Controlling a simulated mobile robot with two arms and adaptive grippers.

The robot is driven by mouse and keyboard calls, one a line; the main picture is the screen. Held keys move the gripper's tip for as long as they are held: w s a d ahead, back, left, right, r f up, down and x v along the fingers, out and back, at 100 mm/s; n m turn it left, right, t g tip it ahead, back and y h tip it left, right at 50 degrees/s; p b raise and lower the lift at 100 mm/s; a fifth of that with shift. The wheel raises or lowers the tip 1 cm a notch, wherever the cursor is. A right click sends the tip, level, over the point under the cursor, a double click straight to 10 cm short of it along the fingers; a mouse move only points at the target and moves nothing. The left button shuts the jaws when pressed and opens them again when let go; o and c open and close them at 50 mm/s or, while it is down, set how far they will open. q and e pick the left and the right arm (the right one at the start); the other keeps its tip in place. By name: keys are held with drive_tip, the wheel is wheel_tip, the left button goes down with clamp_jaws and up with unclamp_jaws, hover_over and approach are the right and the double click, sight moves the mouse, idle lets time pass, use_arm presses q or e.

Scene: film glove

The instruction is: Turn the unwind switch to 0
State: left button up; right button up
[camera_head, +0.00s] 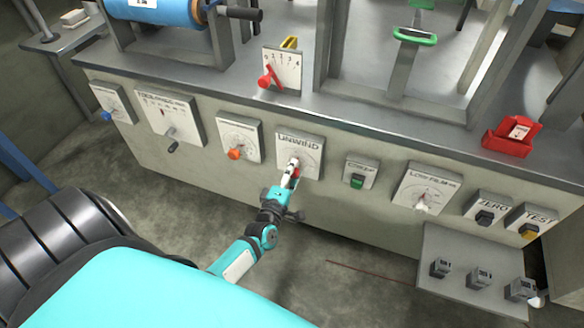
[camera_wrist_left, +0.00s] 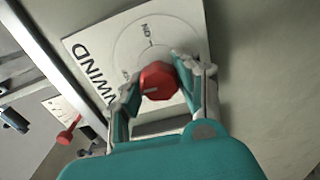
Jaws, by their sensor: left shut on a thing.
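The unwind switch is a red faceted knob (camera_wrist_left: 158,84) on a white square plate (camera_head: 312,147) marked UNWIND, on the front of the grey machine. In the left wrist view the plate (camera_wrist_left: 105,40) shows a dial ring around the knob and an ON mark. A small pale mark shows on the knob's face, but I cannot tell which setting it points to. My left gripper (camera_head: 293,172) is shut on the knob, with one finger on each side; it also shows in the left wrist view (camera_wrist_left: 159,74). Its fingers hide part of the dial. My right gripper is out of view.
Plates with an orange knob (camera_head: 235,153) and a green button (camera_head: 357,181) flank the switch. A red lever (camera_head: 265,79) stands on the ledge above. A low shelf (camera_head: 450,254) juts out at the right.

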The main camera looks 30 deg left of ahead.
use_arm(q)
drive_tip(key=shift+n, duration=0.3)
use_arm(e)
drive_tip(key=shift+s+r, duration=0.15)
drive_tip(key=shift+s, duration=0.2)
use_arm(q)
drive_tip(key=o, duration=1.2)
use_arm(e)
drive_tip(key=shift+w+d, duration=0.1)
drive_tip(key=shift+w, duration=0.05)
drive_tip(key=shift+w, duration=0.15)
use_arm(q)
drive_tip(key=shift+s, duration=0.15)
drive_tip(key=v, duration=1.1)
drive_tip(key=shift+s, duration=0.35)
drive_tip(key=shift+d, duration=0.15)
